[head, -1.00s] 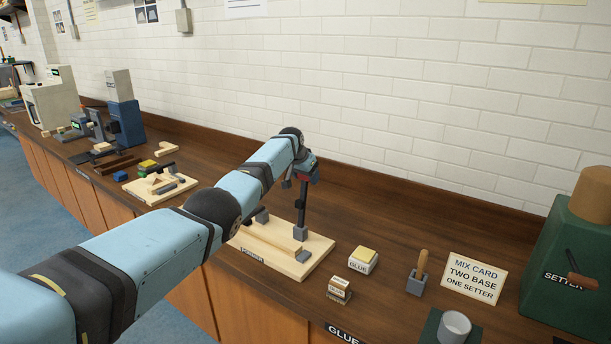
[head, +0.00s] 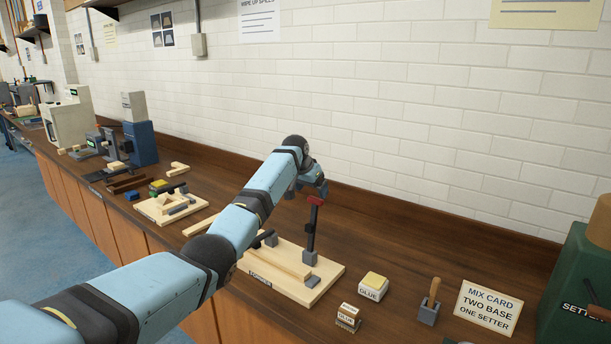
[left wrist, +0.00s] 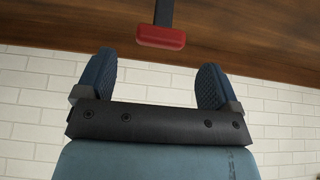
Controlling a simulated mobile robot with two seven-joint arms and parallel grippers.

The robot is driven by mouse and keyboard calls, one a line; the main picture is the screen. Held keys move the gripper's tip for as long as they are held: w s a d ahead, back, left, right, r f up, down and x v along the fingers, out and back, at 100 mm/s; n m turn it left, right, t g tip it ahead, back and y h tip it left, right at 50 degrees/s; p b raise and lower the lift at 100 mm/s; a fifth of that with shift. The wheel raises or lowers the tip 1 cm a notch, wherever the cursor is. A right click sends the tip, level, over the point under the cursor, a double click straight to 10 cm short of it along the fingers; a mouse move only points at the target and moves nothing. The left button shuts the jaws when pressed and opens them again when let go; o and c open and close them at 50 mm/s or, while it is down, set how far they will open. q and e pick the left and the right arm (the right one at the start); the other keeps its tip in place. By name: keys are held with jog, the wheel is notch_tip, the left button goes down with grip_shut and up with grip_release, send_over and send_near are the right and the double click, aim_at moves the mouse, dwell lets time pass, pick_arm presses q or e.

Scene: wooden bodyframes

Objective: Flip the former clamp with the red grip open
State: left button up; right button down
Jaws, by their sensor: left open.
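The former clamp has a dark lever (head: 311,225) that stands upright from a grey block (head: 310,257) on the pale wooden former board (head: 325,283). Its red grip (head: 316,200) is at the top of the lever. My left gripper (head: 318,188) is just above and behind the red grip, apart from it. In the left wrist view the red grip (left wrist: 161,37) lies beyond the fingertips, between their lines. My left gripper (left wrist: 153,72) is open there with nothing between its fingers. My left arm hides part of the board. My right gripper is not in view.
A yellow-topped glue box (head: 373,286), a small glue holder (head: 348,317), a wooden-handled tool (head: 430,302) and a mix card (head: 488,305) stand right of the board. A green setter machine (head: 580,285) is at far right. The tiled wall (head: 440,130) is behind.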

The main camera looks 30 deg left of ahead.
pick_arm(q)
jog(key=v, duration=0.6)
jog(key=shift+r+b, duration=0.3)
jog(key=shift+b, duration=0.1)
jog(key=shift+s+f, duration=0.1)
jog(key=shift+s, duration=0.05)
